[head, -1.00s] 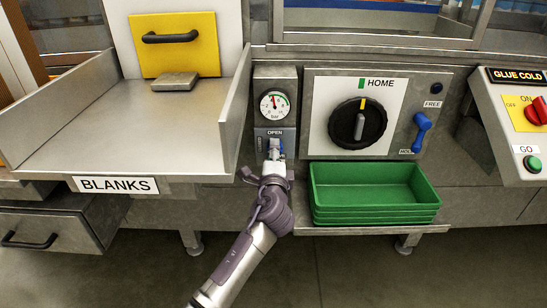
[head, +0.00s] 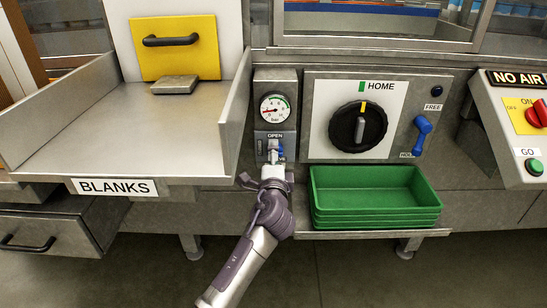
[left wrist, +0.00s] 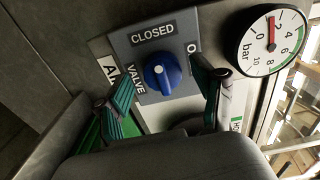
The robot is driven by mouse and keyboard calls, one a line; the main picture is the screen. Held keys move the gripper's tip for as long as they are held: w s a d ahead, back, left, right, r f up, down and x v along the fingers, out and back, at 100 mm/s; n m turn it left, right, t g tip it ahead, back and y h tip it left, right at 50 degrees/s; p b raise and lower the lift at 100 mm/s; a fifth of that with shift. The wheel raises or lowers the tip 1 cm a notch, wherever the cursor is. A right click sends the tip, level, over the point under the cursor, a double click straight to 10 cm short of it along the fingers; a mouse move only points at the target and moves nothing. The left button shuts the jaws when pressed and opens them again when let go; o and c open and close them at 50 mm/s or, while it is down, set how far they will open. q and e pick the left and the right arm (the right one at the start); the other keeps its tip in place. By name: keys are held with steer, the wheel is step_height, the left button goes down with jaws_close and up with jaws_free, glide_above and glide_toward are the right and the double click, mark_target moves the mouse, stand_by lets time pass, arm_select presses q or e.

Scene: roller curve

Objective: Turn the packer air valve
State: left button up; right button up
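The air valve is a blue knob (left wrist: 162,75) on a grey plate (left wrist: 130,45) lettered CLOSED and VALVE in the left wrist view. Its ridge points roughly toward CLOSED. My left gripper (left wrist: 164,70) is open, with one finger on either side of the knob and visible gaps. In the head view the left gripper (head: 273,163) stands in front of the valve panel below the OPEN label, hiding part of the knob. The pressure gauge (head: 274,108) above has its red needle near zero; it also shows in the left wrist view (left wrist: 265,50). My right gripper is not in view.
A metal BLANKS tray (head: 120,125) is to the left, its side wall close to the valve panel. Right are a black HOME dial (head: 358,127), a blue lever (head: 422,133) and green bins (head: 375,210). A sign (head: 517,78) reads NO AIR.

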arm_select(q)
steer(key=s, duration=1.2)
stand_by(0.3)
